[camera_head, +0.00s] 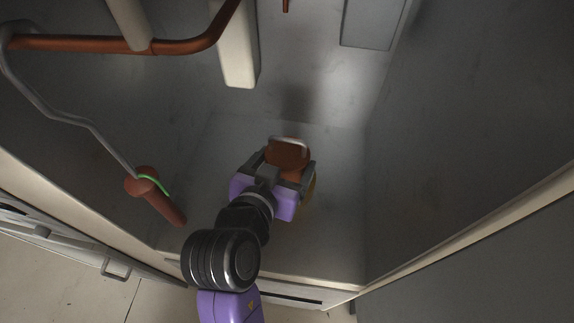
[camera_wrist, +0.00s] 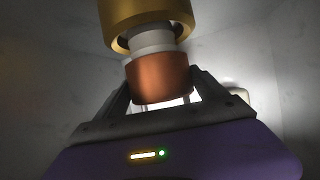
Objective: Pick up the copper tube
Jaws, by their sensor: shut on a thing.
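A copper tube (camera_wrist: 160,78) sits between the two fingers of my gripper (camera_wrist: 165,98) in the wrist view, with a pale grey collar and a brass-coloured cylinder (camera_wrist: 150,18) beyond it. In the head view my gripper (camera_head: 283,172) is low in the cabinet, with its fingers on either side of a round copper-brown top (camera_head: 288,153). My gripper is shut on this copper piece. Its lower part is mostly hidden by my gripper and wrist in the head view. Whether it touches the cabinet floor cannot be told.
A bent copper pipe (camera_head: 120,44) runs across the upper left. A reddish-brown cylinder (camera_head: 160,197) with a grey cable and green wire stands at left. A pale post (camera_head: 236,50) hangs above. Grey cabinet walls (camera_head: 440,150) enclose the space; the floor right of my gripper is clear.

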